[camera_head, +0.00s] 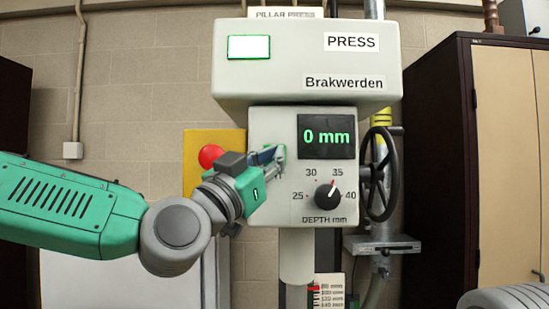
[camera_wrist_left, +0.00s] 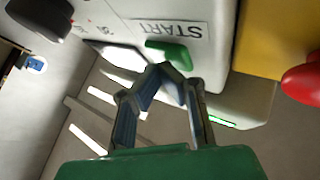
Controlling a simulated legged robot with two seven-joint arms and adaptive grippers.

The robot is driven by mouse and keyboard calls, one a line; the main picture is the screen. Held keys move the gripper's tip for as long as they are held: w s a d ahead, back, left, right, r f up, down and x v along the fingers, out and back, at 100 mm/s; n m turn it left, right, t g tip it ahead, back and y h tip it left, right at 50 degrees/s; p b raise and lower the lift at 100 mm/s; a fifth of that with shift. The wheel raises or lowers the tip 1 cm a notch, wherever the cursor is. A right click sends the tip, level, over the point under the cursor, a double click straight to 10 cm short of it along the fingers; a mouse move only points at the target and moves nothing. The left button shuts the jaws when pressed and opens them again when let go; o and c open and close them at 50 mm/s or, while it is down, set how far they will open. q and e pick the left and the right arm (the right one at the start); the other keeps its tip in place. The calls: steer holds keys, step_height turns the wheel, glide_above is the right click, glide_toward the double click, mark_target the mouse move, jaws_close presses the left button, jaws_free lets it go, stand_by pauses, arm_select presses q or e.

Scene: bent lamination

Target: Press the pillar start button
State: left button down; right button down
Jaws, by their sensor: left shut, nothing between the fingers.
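The pillar press (camera_head: 258,122) stands in the middle of the head view, with a display reading 0 mm. In the left wrist view the green start button (camera_wrist_left: 172,52) sits on the pale press face beside a START label (camera_wrist_left: 165,30). My left gripper (camera_head: 278,158) reaches in from the left to the panel, left of the display. It is shut and empty. In the left wrist view its fingertips (camera_wrist_left: 163,72) are close to the button's edge; I cannot tell whether they touch it. In the head view the gripper hides the START label. My right gripper is not in view.
A red mushroom button (camera_head: 210,155) on a yellow plate (camera_head: 192,172) is just left of my gripper. A black depth dial (camera_head: 327,195) is below the display. A black handwheel (camera_head: 378,174) is right of the panel. A dark cabinet (camera_head: 440,150) stands at the right.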

arm_select(q)
steer(key=shift+s, duration=0.15)
steer(key=shift+s+b, duration=0.35)
steer(key=shift+s, duration=0.4)
steer(key=shift+s+b, duration=0.7)
steer(key=shift+s, duration=1.8)
steer(key=shift+f, duration=0.1)
